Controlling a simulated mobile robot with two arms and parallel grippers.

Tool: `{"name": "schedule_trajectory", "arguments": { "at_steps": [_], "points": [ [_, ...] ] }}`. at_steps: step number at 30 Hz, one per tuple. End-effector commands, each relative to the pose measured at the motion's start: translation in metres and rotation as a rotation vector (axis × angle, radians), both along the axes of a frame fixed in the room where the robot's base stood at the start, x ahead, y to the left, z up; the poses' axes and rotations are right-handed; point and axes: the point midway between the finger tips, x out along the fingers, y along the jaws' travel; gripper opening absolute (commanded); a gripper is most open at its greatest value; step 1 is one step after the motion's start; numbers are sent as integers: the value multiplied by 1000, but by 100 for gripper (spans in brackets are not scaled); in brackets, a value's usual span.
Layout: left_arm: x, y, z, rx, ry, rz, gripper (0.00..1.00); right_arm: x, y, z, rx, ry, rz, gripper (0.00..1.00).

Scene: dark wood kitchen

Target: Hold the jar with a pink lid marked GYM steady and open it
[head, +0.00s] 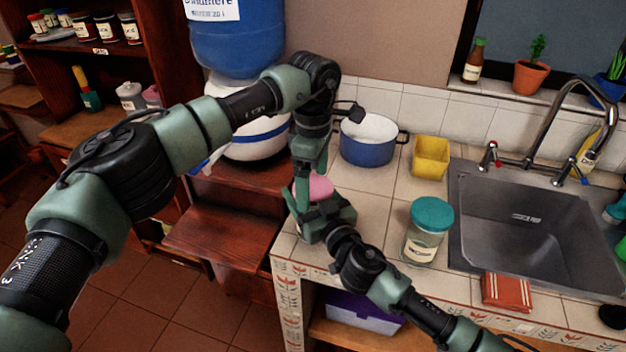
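A jar with a pink lid (318,188) stands near the left end of the tiled counter. Only part of the lid shows; the jar's body and label are hidden behind my grippers. My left gripper (306,182) points down from above, with its fingers at the lid. My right gripper (312,218) reaches in from the lower right, lower down at the jar's body. The arms overlap here, so I cannot tell whether either gripper is shut on the jar or the lid.
A teal-lidded glass jar (428,235) stands right of my grippers. Behind are a blue pot (367,150) and a yellow container (431,158). Bare tiles lie between pot and teal-lidded jar.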

Motion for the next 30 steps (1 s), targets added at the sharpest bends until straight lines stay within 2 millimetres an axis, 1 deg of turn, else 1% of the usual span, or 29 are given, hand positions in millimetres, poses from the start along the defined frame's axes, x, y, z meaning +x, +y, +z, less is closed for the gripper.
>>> {"name": "schedule_trajectory", "arguments": {
  "at_steps": [7, 10, 14, 18, 19, 20, 23, 28, 30],
  "points": [
    [0, 0, 0, 0, 0, 0, 99, 0, 0, 0, 0, 1, 0, 0],
    [0, 0, 5, -1, -2, 0, 99, 0, 0, 0, 0, 1, 0, 0],
    [1, 0, 19, 0, -4, 0, 99, 0, 0, 0, 0, 1, 0, 0],
    [1, -1, 39, -2, -3, 0, 99, 0, 0, 0, 0, 1, 0, 0],
    [0, 0, 41, -1, -3, 0, 99, 0, 0, 0, 0, 1, 0, 0],
    [0, 0, 43, -1, -2, 0, 97, 0, 0, 0, 0, 1, 0, 0],
    [0, 0, 50, -1, -2, 0, 97, 0, 0, 0, 0, 1, 0, 0],
    [1, -1, 76, -1, -4, 0, 97, 0, 0, 0, 0, 1, 0, 0],
    [0, 0, 78, 0, 0, 0, 97, 0, 0, 0, 0, 1, 0, 0]
  ]
}}
